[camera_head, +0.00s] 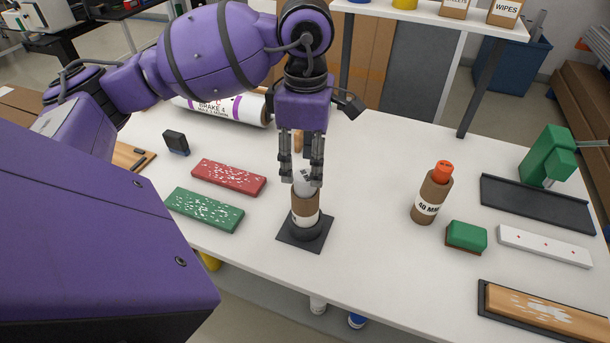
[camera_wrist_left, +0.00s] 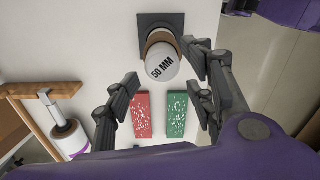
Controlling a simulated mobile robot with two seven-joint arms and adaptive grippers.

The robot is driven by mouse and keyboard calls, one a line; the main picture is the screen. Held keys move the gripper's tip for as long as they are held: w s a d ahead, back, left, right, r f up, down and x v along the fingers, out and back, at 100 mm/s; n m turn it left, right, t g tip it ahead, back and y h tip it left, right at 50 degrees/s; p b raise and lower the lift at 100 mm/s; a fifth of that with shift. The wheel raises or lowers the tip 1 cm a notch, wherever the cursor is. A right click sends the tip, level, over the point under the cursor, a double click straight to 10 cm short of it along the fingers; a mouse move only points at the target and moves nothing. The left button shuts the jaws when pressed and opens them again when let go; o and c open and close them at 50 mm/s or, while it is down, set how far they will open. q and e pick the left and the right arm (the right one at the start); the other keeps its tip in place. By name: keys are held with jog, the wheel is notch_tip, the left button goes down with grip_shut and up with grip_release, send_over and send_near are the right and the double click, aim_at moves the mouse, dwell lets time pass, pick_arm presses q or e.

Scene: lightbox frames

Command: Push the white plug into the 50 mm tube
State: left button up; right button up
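The brown cardboard 50 mm tube (camera_head: 305,203) stands upright in a round black holder on a dark square base (camera_head: 290,238), with a white label band. The white plug (camera_head: 303,182) sits at its top; how deep it sits is partly hidden by the fingers. In the left wrist view, a white surface marked "50 MM" (camera_wrist_left: 163,68) faces the camera at the tube's end. My left gripper (camera_head: 301,180) points down over the tube with its fingers spread on either side of the plug. It also shows open in the left wrist view (camera_wrist_left: 160,82). My right gripper is not in view.
A red block (camera_head: 229,176) and a green block (camera_head: 204,209) lie left of the tube. A 40 mm tube with an orange plug (camera_head: 432,195) stands to the right, near a green-topped eraser (camera_head: 466,236). A large white roll (camera_head: 225,108) lies behind. Free table lies between the tubes.

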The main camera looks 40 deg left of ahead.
aim_at(306, 175)
pick_arm(q)
notch_tip(306, 175, up, 7)
dwell(0.3)
dwell(0.5)
